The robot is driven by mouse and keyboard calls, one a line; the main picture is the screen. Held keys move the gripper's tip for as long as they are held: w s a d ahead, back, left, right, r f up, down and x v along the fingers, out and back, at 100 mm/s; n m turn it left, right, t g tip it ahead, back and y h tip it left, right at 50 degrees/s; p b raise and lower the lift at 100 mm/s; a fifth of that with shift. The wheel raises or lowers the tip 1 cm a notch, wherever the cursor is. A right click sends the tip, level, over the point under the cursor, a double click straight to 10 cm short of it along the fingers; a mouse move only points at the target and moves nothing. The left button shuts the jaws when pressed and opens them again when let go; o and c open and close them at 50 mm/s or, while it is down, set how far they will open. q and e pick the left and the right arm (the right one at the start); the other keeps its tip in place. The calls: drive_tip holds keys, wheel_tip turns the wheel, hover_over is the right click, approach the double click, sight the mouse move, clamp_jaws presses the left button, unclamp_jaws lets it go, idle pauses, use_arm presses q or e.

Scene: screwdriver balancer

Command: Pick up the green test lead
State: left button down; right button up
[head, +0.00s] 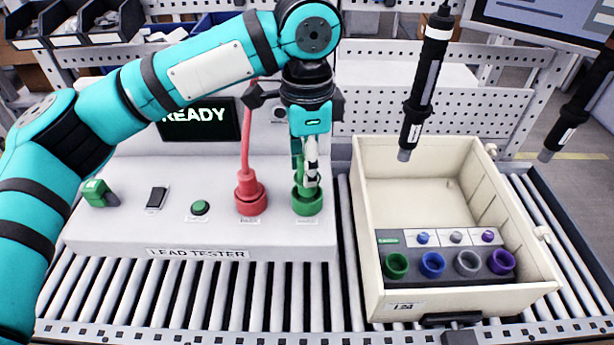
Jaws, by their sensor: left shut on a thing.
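The white lead tester (140,230) stands on the roller conveyor. The green test lead (307,200) is at the tester's right end, its green base at the panel. My left gripper (311,176) points down over it and is shut on its upper part. The fingers and wrist hide much of the lead, so I cannot tell whether it is fully seated. A red test lead (250,190) stands upright just to the left, its cable rising behind my arm. My right gripper is not in view.
A cream drawer bin (370,250) on the right holds green, blue, grey and purple cups at its front. A black screwdriver (420,90) hangs above its back left; another tool (570,115) hangs at far right. The tester screen (198,120) reads READY.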

use_arm(q)
drive_tip(key=s+r+b, duration=0.1)
drive_tip(key=s+b, duration=0.2)
drive_tip(key=s, duration=1.2)
drive_tip(key=shift+s+a, duration=0.2)
drive_tip(key=shift+a, duration=0.2)
drive_tip(key=shift+r, duration=0.1)
